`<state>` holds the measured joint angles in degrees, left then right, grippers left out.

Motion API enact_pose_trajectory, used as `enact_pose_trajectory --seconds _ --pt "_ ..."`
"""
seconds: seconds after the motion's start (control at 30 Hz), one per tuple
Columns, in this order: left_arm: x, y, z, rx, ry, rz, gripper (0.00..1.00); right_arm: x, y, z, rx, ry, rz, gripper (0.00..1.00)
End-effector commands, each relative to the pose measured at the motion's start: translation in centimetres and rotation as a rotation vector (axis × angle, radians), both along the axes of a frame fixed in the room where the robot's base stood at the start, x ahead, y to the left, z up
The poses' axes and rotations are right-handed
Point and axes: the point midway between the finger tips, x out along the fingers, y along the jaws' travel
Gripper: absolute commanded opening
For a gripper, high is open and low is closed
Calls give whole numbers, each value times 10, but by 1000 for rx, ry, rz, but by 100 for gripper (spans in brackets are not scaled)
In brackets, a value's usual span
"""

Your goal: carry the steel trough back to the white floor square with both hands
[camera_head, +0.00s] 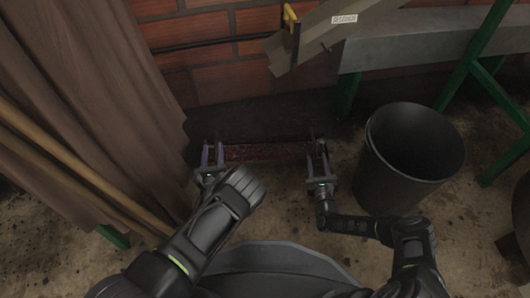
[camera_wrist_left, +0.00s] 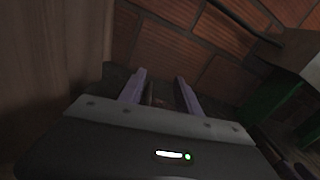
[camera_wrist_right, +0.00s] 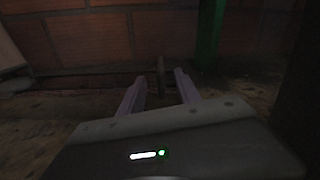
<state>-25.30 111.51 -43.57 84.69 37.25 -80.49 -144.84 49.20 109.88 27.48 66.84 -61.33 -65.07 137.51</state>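The steel trough (camera_head: 265,151) lies on the dark floor by the brick wall in the head view, with reddish-brown contents. My left gripper (camera_head: 212,156) is at its left end and my right gripper (camera_head: 318,160) at its right end. The fingers of both stand apart. In the right wrist view a dark upright piece (camera_wrist_right: 161,76), perhaps a trough handle, shows between and beyond the fingertips. In the left wrist view a little reddish matter shows between the fingers; contact is too dark to tell. The white floor square is not in view.
A black bin (camera_head: 410,150) stands close to the right of my right gripper. A brown curtain (camera_head: 105,90) and wooden poles (camera_head: 85,172) are on the left. A metal chute (camera_head: 325,35), grey beam (camera_head: 430,45) and green legs (camera_head: 480,75) are at the upper right.

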Motion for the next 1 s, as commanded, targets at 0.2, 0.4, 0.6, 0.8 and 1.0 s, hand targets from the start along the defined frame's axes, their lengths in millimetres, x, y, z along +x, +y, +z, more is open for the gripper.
enact_pose_trajectory --seconds 0.2,0.4,0.6,0.8,1.0 --pt "-2 1 -38 -2 2 3 40 18 1 1 -1 -1 -1 40" --pt "13 4 -62 -9 -3 9 40 38 3 1 -1 -1 0 40" --pt "50 5 -61 -2 -3 2 40 57 5 0 -1 -1 -1 40" --pt "69 6 -62 -2 -2 1 40 66 6 0 -1 1 0 40" --pt "75 7 -62 0 0 1 40 69 5 0 0 0 -1 40"
